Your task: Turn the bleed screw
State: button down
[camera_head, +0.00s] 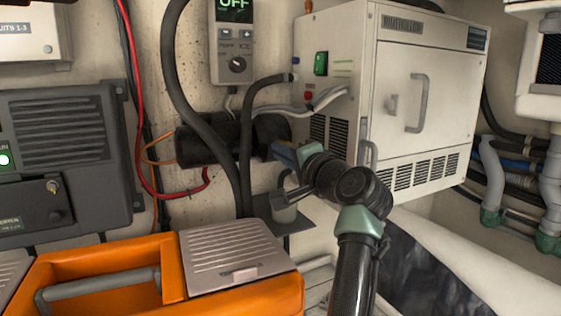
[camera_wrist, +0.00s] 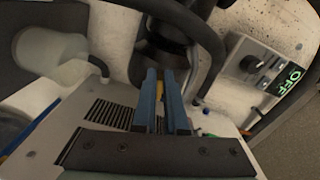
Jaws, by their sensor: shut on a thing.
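My gripper (camera_head: 284,153) reaches in from the right to the dark cylindrical unit on the wall (camera_head: 208,142). In the wrist view its blue fingers (camera_wrist: 160,76) are nearly parallel, with a narrow gap, and their tips point at the dark round unit (camera_wrist: 155,62). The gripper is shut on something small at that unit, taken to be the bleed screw. The screw itself is hidden by the fingers in both views, so its angle cannot be told.
A white cabinet (camera_head: 395,100) stands close right. Black hoses (camera_head: 247,130) run beside the unit. An orange toolbox (camera_head: 165,270) fills the front left.

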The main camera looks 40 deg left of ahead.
jog(key=shift+w+d+n+b, duration=0.25)
jog(key=shift+n+b, duration=0.75)
jog(key=shift+n, duration=1.45)
jog(key=shift+w+d+n+b, duration=0.1)
jog(key=shift+w+n+b, duration=0.2)
jog(key=shift+n+b, duration=1.45)
jog(key=shift+w+d+n+b, duration=0.15)
jog(key=shift+w+n+b, duration=0.15)
jog(key=shift+n, duration=2.8)
jog(key=shift+r, duration=0.1)
jog(key=c, duration=0.9)
grip_release()
jog(key=shift+a, duration=0.15)
jog(key=shift+o, duration=0.6)
jog(key=shift+f, duration=0.35)
